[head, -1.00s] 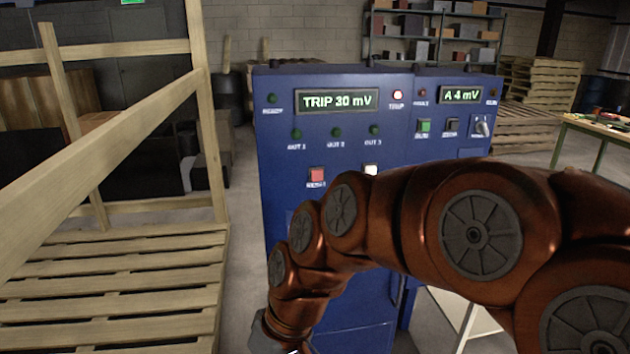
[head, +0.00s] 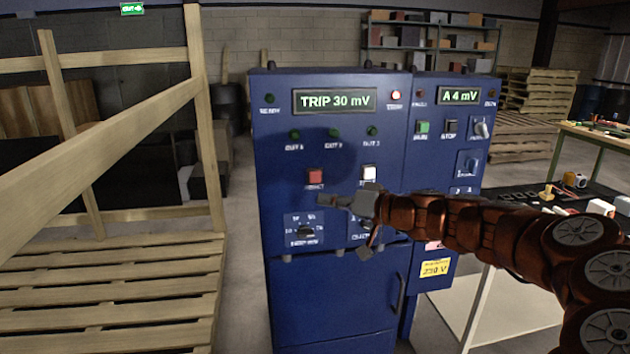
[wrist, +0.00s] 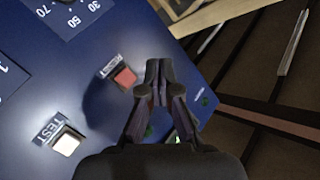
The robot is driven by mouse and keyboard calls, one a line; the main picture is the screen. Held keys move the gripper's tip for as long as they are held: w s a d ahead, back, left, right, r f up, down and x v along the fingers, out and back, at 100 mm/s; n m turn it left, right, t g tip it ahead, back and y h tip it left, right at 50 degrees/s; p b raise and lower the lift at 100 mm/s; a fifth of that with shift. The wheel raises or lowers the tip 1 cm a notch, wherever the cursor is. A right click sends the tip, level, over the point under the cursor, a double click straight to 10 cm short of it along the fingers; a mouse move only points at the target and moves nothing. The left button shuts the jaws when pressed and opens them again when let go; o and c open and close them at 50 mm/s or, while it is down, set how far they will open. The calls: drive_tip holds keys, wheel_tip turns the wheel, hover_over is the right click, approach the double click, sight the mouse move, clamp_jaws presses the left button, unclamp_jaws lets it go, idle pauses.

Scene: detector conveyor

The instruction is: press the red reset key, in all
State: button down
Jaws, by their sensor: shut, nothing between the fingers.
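The red reset key (head: 315,176) is a small square button on the blue cabinet's front, under the row of OUT lamps; it also shows in the wrist view (wrist: 124,77). My gripper (head: 330,199) is shut and empty, in front of the panel, below and a little right of the red key in the head view. In the wrist view the shut fingertips (wrist: 159,68) appear just right of the red key. I see a gap between them in the picture; contact with the key does not show.
A white TEST key (head: 368,173) sits right of the red one. A rotary selector (head: 306,232) is below. The display (head: 335,101) reads TRIP 30 mV, with the TRIP lamp (head: 396,96) lit. A wooden frame (head: 208,150) stands left; a cluttered bench (head: 520,190) is right.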

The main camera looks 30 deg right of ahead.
sight(315, 177)
drive_tip(key=shift+w+d+r, duration=0.1)
idle(0.3)
drive_tip(key=shift+w+d+p, duration=0.55)
drive_tip(key=shift+w+p, duration=0.05)
drive_tip(key=shift+w, duration=0.7)
drive_tip(key=shift+w+d+p, duration=0.6)
drive_tip(key=shift+w+p, duration=0.05)
drive_tip(key=shift+w, duration=0.7)
drive_tip(key=shift+w+d+p, duration=0.55)
drive_tip(key=shift+w+p, duration=0.05)
drive_tip(key=shift+w, duration=0.7)
drive_tip(key=shift+w+b, duration=0.3)
drive_tip(key=shift+b, duration=0.15)
